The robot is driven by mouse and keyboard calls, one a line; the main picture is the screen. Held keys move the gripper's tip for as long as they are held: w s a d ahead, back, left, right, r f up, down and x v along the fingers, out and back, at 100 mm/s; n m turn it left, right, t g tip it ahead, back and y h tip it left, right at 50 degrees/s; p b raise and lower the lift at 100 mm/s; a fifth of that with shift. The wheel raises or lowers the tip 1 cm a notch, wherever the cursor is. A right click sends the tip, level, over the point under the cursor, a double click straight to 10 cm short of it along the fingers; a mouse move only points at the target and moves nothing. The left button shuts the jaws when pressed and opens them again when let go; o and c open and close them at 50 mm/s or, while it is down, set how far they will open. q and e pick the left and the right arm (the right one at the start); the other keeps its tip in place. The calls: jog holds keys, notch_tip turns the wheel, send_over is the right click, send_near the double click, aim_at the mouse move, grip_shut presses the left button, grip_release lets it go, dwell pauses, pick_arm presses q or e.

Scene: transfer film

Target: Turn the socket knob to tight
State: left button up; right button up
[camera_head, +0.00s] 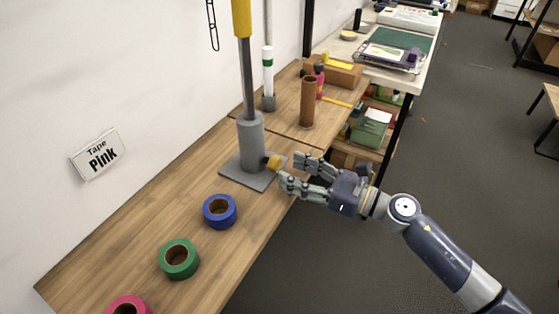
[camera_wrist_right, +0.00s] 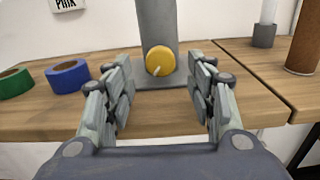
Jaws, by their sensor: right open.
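The socket (camera_head: 251,143) is a grey upright cylinder on a flat square base plate (camera_head: 236,177) on the wooden bench. A grey and yellow pole (camera_head: 246,70) stands upright in it. The yellow knob (camera_head: 273,163) sticks out of the socket's side towards my right gripper (camera_head: 290,172). In the right wrist view the knob (camera_wrist_right: 159,61) is round, with a pale pointer mark towards the lower left. My right gripper (camera_wrist_right: 164,88) is open, its fingers to the left and right of the knob, apparently apart from it. My left gripper is not in view.
Blue (camera_head: 220,211), green (camera_head: 179,259) and pink (camera_head: 128,305) tape rolls lie along the wooden bench (camera_head: 140,230). A brown tube (camera_head: 307,102) and a white-and-green pole (camera_head: 267,72) stand behind the socket.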

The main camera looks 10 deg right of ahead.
aim_at(279, 166)
jog(key=p+x, duration=0.1)
jog(key=x, duration=0.4)
jog(key=c, duration=1.1)
